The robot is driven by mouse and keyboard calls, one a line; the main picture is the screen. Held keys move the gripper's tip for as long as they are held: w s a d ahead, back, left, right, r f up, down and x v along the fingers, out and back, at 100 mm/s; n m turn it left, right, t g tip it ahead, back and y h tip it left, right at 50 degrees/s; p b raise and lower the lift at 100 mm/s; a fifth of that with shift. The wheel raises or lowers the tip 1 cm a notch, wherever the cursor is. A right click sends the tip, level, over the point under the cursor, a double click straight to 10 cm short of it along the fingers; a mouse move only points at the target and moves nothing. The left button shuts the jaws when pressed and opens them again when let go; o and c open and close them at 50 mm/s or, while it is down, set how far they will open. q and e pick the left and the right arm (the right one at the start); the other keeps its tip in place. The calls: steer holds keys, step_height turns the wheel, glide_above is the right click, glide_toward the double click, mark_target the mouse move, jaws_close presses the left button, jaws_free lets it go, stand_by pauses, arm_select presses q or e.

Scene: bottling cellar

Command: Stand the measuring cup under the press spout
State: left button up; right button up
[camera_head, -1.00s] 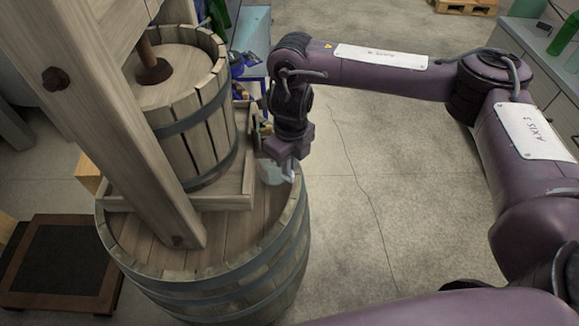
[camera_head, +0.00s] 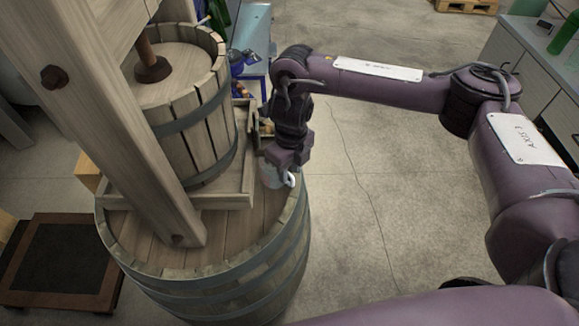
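The measuring cup (camera_head: 270,177) is a small pale cup with a whitish loop handle on its right side. It appears upright at the right edge of the barrel top, close to the press tray's right corner. My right gripper (camera_head: 287,160) points down right over the cup and hides its upper part. Its fingertips are too small and dark to show whether they close on the cup or are apart. The wooden press (camera_head: 200,135) stands on the barrel. A small dark piece at the tray's right side (camera_head: 256,130) may be the spout; the gripper partly covers that area. My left gripper is out of view.
The barrel (camera_head: 215,285) carries the press, and its front top is bare. A thick slanting press beam (camera_head: 125,135) blocks the left. A blue stand (camera_head: 255,50) with bottles is behind. A dark-topped wooden platform (camera_head: 60,265) lies left. Floor on the right is clear.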

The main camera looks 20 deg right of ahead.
step_height(320, 180, up, 12)
steer(key=shift+d+r, duration=0.15)
stand_by(0.5)
stand_by(0.4)
